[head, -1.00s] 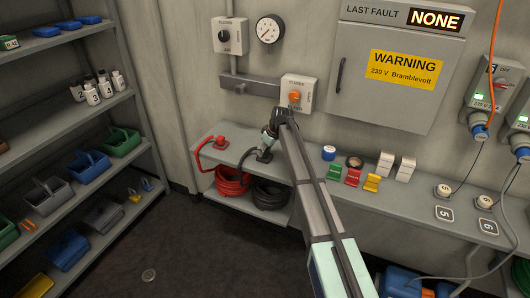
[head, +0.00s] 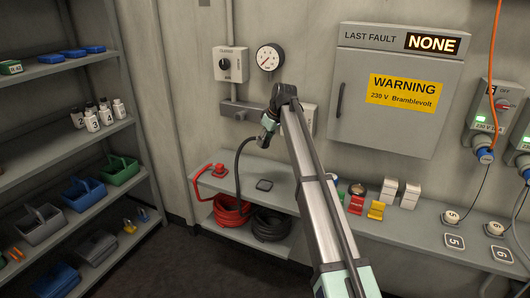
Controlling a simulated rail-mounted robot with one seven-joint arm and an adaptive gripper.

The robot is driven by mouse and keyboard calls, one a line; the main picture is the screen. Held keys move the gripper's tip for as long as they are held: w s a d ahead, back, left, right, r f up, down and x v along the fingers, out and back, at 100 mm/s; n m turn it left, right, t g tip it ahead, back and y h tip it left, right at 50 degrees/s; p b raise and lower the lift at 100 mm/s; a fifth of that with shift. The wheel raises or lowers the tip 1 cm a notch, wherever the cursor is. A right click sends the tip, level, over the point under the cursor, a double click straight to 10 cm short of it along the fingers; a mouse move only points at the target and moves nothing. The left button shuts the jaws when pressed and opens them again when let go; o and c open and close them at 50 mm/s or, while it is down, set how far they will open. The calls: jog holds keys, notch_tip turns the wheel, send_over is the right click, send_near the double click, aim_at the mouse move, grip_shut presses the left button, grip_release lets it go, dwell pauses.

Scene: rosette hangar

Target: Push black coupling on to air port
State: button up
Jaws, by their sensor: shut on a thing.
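My gripper (head: 266,129) is in front of the wall above the low bench, shut on the end of the black hose (head: 238,165). The black coupling (head: 257,139) is at that end, mostly hidden by the fingers and too small to see clearly. The hose hangs from it in a curve down past the bench. A small dark fitting (head: 239,116), which looks like the air port, sits on a grey wall block (head: 225,108) left of my gripper. The coupling appears apart from it.
A red hose (head: 198,180) ends at a red fitting (head: 218,170) on the bench. A dark holder (head: 264,185) beside it is empty. A gauge (head: 270,57) and a knob box (head: 230,64) are above. My arm partly hides a switch box (head: 308,120).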

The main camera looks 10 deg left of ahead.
jog(key=shift+r, duration=0.45)
